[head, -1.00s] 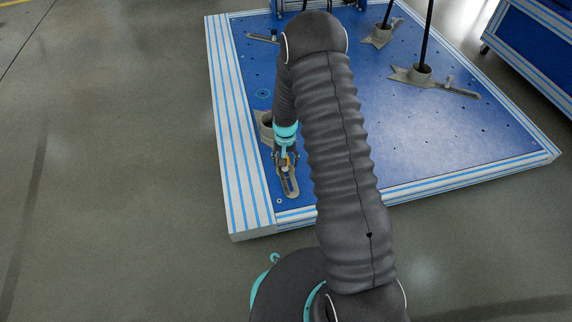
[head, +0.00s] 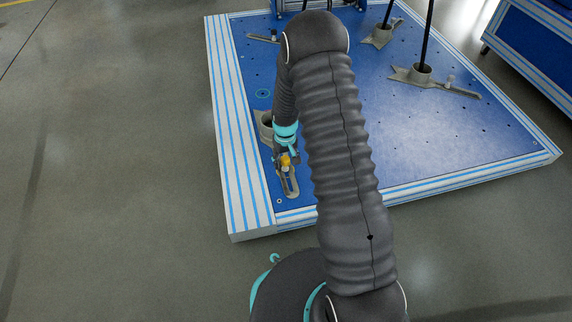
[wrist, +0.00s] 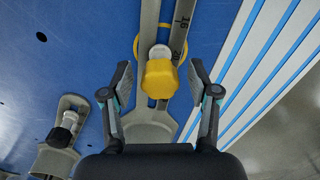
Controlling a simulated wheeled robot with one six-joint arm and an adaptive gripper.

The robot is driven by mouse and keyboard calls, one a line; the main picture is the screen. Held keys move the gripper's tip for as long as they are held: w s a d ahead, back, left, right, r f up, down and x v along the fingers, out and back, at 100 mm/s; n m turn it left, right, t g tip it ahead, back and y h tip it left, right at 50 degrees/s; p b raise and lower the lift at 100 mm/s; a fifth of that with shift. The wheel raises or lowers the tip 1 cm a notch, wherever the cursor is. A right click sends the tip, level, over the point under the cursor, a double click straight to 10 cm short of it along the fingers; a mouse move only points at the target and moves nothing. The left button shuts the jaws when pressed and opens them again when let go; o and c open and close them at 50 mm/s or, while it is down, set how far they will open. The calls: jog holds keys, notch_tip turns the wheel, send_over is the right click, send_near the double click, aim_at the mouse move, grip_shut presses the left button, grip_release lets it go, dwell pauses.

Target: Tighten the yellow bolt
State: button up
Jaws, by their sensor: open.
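The yellow bolt (wrist: 160,80) has a large yellow head and sits in the slot of a grey metal clamp bracket (wrist: 150,128). In the head view the yellow bolt (head: 285,160) shows near the left front corner of the blue platform, just below my wrist. My gripper (wrist: 159,82) is open in the wrist view, with one finger on each side of the yellow head and a gap on both sides. In the head view my gripper (head: 287,158) is small and partly hidden by my own arm.
The blue platform (head: 440,140) has a striped aluminium edge (head: 232,150) on the left. Other grey brackets (head: 405,74) with black posts stand at the back right. Another bracket with a silver bolt (wrist: 62,130) lies left in the wrist view. Grey floor (head: 120,150) is clear.

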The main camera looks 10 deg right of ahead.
jog(key=shift+n, duration=1.3)
jog(key=n, duration=0.4)
jog(key=shift+b, duration=0.35)
grip_shut()
jog(key=shift+m, duration=2)
jog(key=m, duration=0.4)
jog(key=shift+b, duration=0.35)
